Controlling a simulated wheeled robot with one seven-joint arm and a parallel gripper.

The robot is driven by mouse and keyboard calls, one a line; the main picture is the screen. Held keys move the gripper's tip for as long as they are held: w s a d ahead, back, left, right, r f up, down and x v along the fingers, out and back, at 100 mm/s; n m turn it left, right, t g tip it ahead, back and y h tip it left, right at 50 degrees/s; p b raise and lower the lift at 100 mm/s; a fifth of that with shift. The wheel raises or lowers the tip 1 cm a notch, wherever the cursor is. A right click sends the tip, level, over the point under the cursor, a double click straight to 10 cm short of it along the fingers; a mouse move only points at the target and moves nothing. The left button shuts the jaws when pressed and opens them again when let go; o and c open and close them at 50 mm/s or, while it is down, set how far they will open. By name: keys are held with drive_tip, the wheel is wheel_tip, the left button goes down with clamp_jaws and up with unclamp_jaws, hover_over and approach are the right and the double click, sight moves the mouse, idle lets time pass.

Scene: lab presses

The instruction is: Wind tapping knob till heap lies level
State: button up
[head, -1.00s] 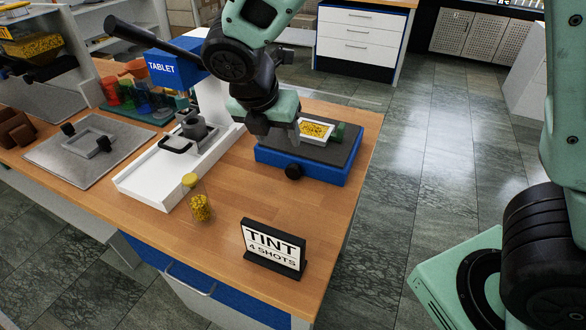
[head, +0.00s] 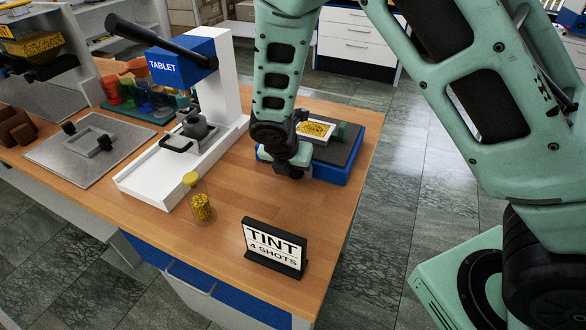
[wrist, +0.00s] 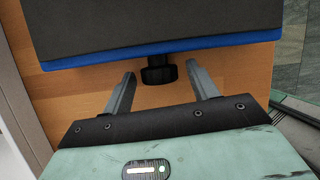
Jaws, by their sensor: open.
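The tapping unit has a blue base (head: 330,173) and a dark grey top (head: 345,150). On it sits a white tray (head: 301,131) holding a yellow heap (head: 317,128); its levelness is too small to judge. In the wrist view the black tapping knob (wrist: 159,72) sticks out of the unit's front edge. My gripper (wrist: 161,78) is open, its fingertips left and right of the knob with a gap on each side. In the head view my gripper (head: 290,168) is low at the unit's front and hides the knob.
A white and blue tablet press (head: 185,65) stands left of my gripper. A jar of yellow granules (head: 200,207) and a black-framed TINT sign (head: 273,245) stand in front. The wooden bench (head: 235,175) between is clear. The bench's right edge is close to the unit.

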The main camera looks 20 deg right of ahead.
drive_tip(key=c, duration=1)
drive_tip(key=shift+f+y+b, duration=0.3)
drive_tip(key=shift+b, duration=0.75)
drive_tip(key=t+b, duration=0.1)
drive_tip(key=b, duration=0.1)
drive_tip(key=shift+d+f+y+b, duration=0.1)
drive_tip(key=shift+y+b, duration=0.2)
drive_tip(key=shift+b, duration=0.05)
drive_tip(key=shift+t+y+b, duration=0.3)
drive_tip(key=shift+b, duration=1.25)
drive_tip(key=shift+r+m+t, duration=0.3)
drive_tip(key=shift+r, duration=0.1)
drive_tip(key=o, duration=1)
drive_tip(key=shift+s, duration=0.1)
